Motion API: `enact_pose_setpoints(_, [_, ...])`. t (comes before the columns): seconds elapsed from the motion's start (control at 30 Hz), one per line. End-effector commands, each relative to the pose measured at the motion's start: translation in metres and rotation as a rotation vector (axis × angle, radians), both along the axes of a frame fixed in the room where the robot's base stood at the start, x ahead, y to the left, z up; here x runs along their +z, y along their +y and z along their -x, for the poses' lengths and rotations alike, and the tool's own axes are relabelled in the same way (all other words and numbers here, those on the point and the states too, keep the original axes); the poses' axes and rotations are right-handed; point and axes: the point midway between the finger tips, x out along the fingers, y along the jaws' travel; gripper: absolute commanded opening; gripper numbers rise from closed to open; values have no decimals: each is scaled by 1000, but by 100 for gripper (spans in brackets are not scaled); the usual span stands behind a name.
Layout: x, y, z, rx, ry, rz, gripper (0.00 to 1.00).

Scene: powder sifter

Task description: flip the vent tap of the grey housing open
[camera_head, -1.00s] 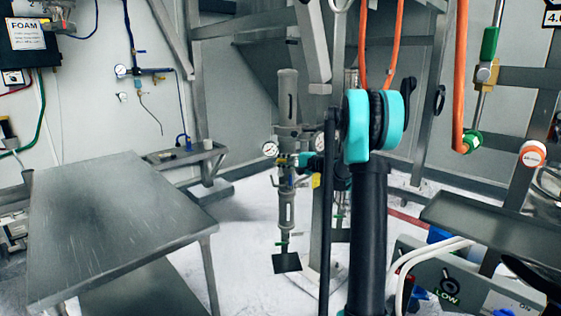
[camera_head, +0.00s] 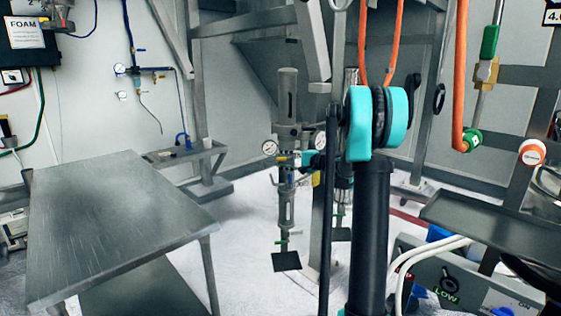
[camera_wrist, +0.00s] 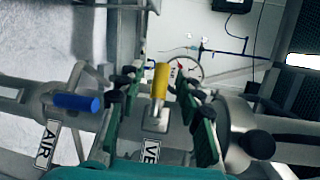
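The vent tap has a yellow lever (camera_wrist: 160,82) on a metal stem, seen in the wrist view above a partly hidden plate lettered "VE" (camera_wrist: 151,152). My gripper (camera_wrist: 158,84) is open, with one dark green finger on each side of the yellow lever. Gaps show between the lever and both fingers in this view; depth is hard to tell. In the head view the grey housing (camera_head: 288,97) stands upright left of my arm. My gripper's fingers are not clear there, as my arm and a frame post hide much of that area.
A blue-handled tap (camera_wrist: 78,102) with an "AIR" plate (camera_wrist: 46,143) lies left of my gripper. A round gauge (camera_wrist: 187,70) is behind the fingers. In the head view, a metal table (camera_head: 120,220) is at left and a dark shelf (camera_head: 485,222) at right.

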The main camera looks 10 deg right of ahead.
Motion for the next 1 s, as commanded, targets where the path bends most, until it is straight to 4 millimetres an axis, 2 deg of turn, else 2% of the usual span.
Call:
enact_pose_setpoints(0.3, [9, -49, 41, -4, 0, -1, 36])
enact_pose_setpoints(0.5, [13, -71, 61, -1, 0, 0, 36])
enact_pose_setpoints(0.7, [15, -79, 69, 0, -1, 1, 36])
enact_pose_setpoints(1.0, [15, -79, 69, 1, 0, 1, 36])
